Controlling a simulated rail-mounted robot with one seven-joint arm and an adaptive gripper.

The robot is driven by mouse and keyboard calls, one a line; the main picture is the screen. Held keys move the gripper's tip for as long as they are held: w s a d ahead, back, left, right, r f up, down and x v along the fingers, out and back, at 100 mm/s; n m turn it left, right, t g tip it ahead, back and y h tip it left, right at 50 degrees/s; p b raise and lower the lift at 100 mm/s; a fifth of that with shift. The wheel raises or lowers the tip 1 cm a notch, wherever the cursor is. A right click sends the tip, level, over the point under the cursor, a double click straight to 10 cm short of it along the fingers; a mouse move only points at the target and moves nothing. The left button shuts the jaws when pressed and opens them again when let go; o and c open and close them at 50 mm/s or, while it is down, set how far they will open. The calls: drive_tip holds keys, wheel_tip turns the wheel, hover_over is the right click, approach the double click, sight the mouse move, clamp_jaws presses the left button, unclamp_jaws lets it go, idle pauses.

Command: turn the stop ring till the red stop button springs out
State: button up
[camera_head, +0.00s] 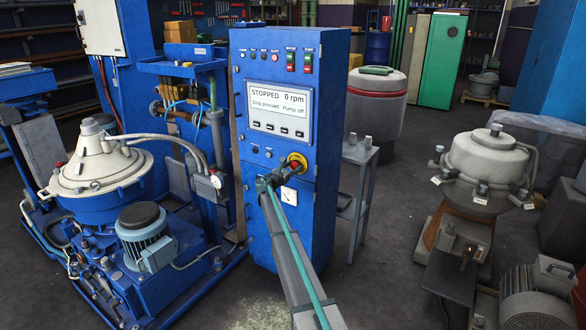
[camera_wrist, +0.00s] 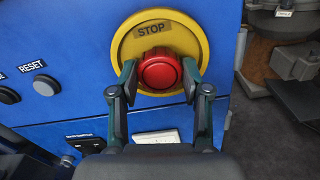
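The red stop button (camera_wrist: 160,72) sits in the middle of a round yellow ring (camera_wrist: 190,35) marked STOP, in the wrist view. In the head view the yellow ring (camera_head: 297,160) is on the blue cabinet's front, partly hidden by my gripper (camera_head: 273,181). In the wrist view my gripper (camera_wrist: 159,78) has one finger on each side of the red button, in front of the yellow ring. The fingers are apart, with the pads very close to the button's sides; I cannot tell if they touch it. The cabinet display (camera_head: 279,108) reads STOPPED, 0 rpm, Stop pressed, Pump off.
A RESET button (camera_wrist: 46,86) is left of the ring. The blue cabinet (camera_head: 255,210) stands between the separator (camera_head: 98,165) on the left and a small grey table (camera_head: 360,152) on the right. Open floor lies right of my arm.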

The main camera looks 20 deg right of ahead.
drive_tip(key=c, duration=0.5)
drive_tip(key=shift+f+m+b, duration=0.2)
drive_tip(key=shift+m+b, duration=0.1)
drive_tip(key=shift+b, duration=0.45)
drive_tip(key=shift+f+m+b, duration=0.1)
drive_tip(key=shift+m+b, duration=0.4)
drive_tip(key=shift+b, duration=0.55)
drive_tip(key=m+b, duration=0.2)
drive_tip(key=b, duration=0.1)
drive_tip(key=shift+f+b, duration=0.1)
drive_tip(key=shift+b, duration=0.25)
drive_tip(key=m+b, duration=0.2)
drive_tip(key=b, duration=0.1)
drive_tip(key=shift+r+m+b, duration=0.3)
drive_tip(key=shift+m+b, duration=0.4)
drive_tip(key=shift+b, duration=0.1)
